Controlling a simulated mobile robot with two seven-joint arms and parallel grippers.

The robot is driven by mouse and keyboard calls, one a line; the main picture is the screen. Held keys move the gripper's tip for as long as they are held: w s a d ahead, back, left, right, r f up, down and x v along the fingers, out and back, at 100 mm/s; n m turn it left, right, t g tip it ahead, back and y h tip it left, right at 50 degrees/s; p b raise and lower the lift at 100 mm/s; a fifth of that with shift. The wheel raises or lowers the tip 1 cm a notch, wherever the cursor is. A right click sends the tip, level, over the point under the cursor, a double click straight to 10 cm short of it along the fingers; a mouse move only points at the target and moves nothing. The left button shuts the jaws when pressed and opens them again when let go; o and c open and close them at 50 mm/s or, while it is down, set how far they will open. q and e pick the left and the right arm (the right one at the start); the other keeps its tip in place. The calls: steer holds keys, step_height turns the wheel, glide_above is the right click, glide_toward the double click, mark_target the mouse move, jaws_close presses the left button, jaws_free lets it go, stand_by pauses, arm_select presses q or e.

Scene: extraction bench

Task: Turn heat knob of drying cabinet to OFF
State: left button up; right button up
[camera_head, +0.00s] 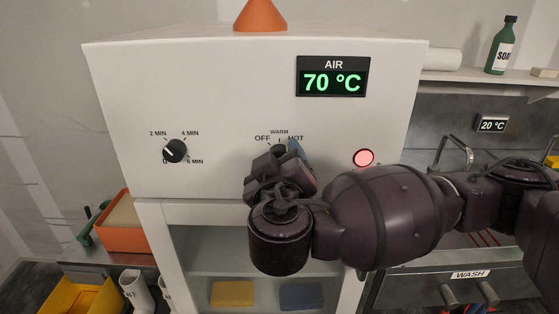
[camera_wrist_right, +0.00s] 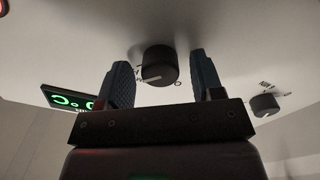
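The white drying cabinet (camera_head: 200,90) fills the middle of the head view. Its heat knob, under the OFF, WARM and HOT labels, is mostly hidden there behind my right gripper (camera_head: 282,158). In the right wrist view the black heat knob (camera_wrist_right: 160,64) sits between the two blue fingers of my right gripper (camera_wrist_right: 160,76). The fingers are apart, with a gap on each side of the knob. The knob's white mark points toward the display side, seemingly HOT. The AIR display (camera_head: 333,78) reads 70 °C. My left gripper is not in view.
A timer knob (camera_head: 175,151) is left of the heat knob; it also shows in the right wrist view (camera_wrist_right: 264,105). A round red lamp (camera_head: 364,158) is at the right. An orange cone (camera_head: 260,16) stands on top. My right arm covers the lower right front.

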steer(key=c, duration=0.8)
arm_select(q)
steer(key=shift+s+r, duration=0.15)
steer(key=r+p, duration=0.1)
steer(key=p, duration=0.1)
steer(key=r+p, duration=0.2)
steer(key=p, duration=0.1)
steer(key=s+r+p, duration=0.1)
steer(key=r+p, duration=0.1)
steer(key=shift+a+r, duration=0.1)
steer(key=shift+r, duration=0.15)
arm_select(e)
steer(key=n, duration=1.7)
steer(key=shift+n, duration=0.4)
steer(key=o, duration=0.9)
